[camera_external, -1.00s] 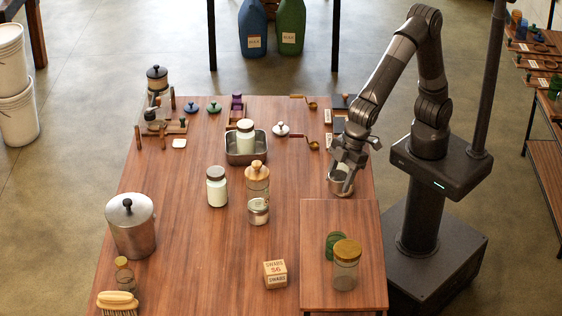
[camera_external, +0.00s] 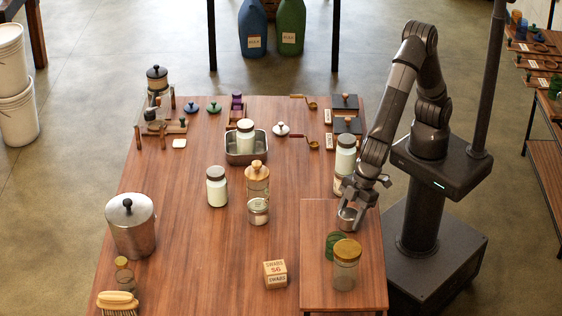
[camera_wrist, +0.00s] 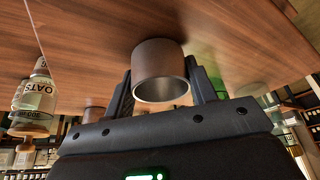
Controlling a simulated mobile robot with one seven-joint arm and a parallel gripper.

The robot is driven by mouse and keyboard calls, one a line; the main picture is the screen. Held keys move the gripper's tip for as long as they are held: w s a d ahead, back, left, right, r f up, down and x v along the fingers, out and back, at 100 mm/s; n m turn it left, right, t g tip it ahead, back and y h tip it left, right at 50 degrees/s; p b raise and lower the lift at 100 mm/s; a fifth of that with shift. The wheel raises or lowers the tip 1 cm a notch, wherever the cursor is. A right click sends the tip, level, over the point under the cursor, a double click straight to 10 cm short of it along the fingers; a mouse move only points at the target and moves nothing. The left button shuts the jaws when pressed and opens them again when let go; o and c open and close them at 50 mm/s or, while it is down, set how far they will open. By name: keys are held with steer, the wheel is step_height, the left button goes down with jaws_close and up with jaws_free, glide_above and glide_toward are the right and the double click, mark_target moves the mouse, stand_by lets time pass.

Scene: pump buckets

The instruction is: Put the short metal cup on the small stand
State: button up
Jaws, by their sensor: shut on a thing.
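The short metal cup (camera_external: 346,222) is a small grey open cylinder. My gripper (camera_external: 351,206) is shut on it from above, and its fingers hold the cup's sides. In the wrist view the cup (camera_wrist: 158,58) sits between the two fingers, its open mouth towards the camera and its far end close to a wood surface. The small stand (camera_external: 317,275) is the raised wooden platform at the table's front right. The cup is at the stand's back part; I cannot tell whether it touches the top.
A jar with a yellow lid (camera_external: 346,267) and a green item (camera_external: 335,243) stand on the stand, in front of the cup. A white-filled jar (camera_external: 345,160) stands behind my gripper. A swabs box (camera_external: 275,274) is left of the stand. The stand's left part is bare.

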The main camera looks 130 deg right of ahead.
steer(key=shift+f, duration=0.15)
steer(key=o, duration=1.1)
steer(key=shift+c, duration=0.2)
steer(key=v, duration=1.1)
steer(key=s+d+r, duration=0.6)
steer(key=s, duration=0.3)
steer(key=s+d, duration=0.4)
steer(key=s, duration=0.7)
steer(key=s+d+t, duration=0.1)
steer(key=s+d, duration=0.3)
steer(key=s, duration=0.8)
steer(key=shift+f+n, duration=0.35)
steer(key=shift+n, duration=0.05)
